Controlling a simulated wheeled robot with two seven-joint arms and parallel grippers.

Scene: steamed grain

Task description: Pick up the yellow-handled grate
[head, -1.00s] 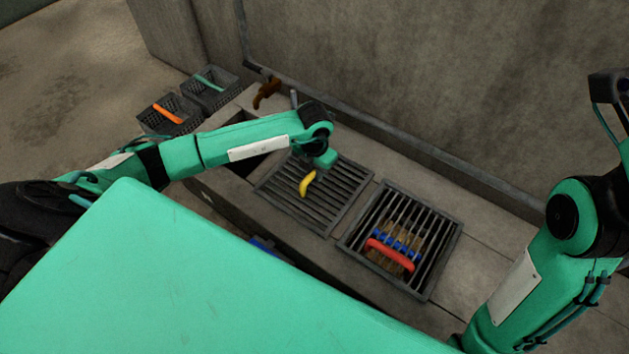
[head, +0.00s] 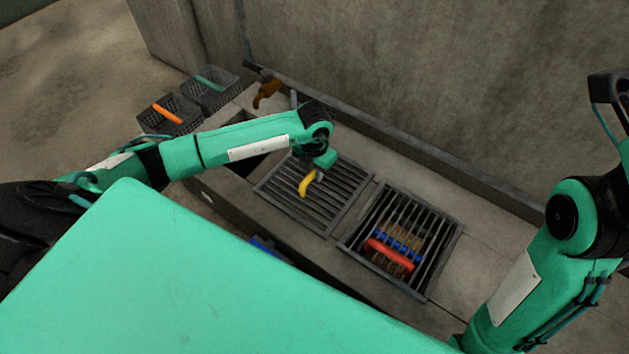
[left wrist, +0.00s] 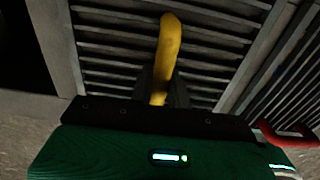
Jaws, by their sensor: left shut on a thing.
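The grate with the yellow handle (head: 306,186) is a dark square of parallel bars (head: 338,197) at the middle of the stone counter. My left gripper (head: 318,175) is over it, shut on the yellow handle. In the left wrist view the yellow handle (left wrist: 168,52) runs down between the fingers (left wrist: 160,92), with the grate's bars (left wrist: 110,50) behind it. The fingertips are partly hidden by the handle. The grate appears to lie in its place on the counter. My right arm shows at the right edge, but its gripper is out of view.
A second grate (head: 352,240) with a red handle (head: 388,255) lies to the right, with blue and brown things beneath its bars. Two dark baskets with orange (head: 167,114) and green (head: 209,84) handles stand at the left. A wall (head: 430,80) rises behind the counter.

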